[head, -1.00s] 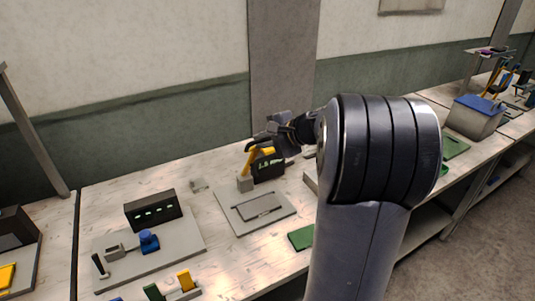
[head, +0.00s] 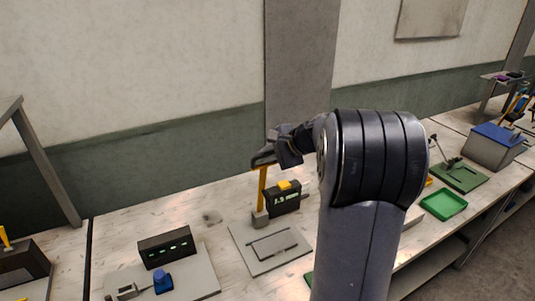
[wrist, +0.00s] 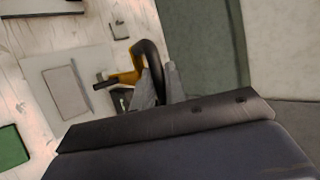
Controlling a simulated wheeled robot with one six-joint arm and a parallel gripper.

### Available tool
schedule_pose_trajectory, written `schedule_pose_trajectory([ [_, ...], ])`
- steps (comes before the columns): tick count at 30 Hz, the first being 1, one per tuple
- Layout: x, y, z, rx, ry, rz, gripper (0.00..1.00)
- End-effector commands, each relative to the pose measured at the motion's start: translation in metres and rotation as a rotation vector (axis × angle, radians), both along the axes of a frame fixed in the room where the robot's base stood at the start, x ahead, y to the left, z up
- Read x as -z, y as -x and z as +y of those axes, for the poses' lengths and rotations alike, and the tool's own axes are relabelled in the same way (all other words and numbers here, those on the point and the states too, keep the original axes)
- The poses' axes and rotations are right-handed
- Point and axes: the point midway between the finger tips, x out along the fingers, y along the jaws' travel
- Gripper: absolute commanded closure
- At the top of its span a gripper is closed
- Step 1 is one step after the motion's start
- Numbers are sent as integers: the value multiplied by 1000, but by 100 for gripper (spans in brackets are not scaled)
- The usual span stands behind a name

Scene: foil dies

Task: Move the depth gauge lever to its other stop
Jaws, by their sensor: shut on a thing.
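The depth gauge lever (head: 262,189) is a yellow bar on a small grey block (head: 260,219). It stands nearly upright in the head view. My gripper (head: 264,162) is shut on its upper end, and the jaws hide the tip. Beside it stands the dark gauge box (head: 284,201) with a lit display that seems to read 1.9 and a yellow piece on top. In the wrist view a yellow part (wrist: 126,77) shows beside my gripper (wrist: 160,84), with a dark curved piece at the jaws. The lever's stops cannot be made out.
A grey plate with a thin bar (head: 271,246) lies in front of the gauge. A dark box with green lights (head: 166,247) and a blue knob (head: 162,281) stand to the left. A green tray (head: 444,204) is at the right. The wall is behind the bench.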

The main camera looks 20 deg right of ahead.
Motion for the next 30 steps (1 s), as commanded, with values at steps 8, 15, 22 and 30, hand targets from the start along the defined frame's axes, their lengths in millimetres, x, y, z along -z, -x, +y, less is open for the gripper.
schedule_pose_trajectory([
  [8,-1,-2,0,2,2,-8,82],
  [15,1,-1,0,2,0,-3,66],
  [22,4,0,0,0,-1,4,66],
  [30,5,1,0,0,-1,7,66],
])
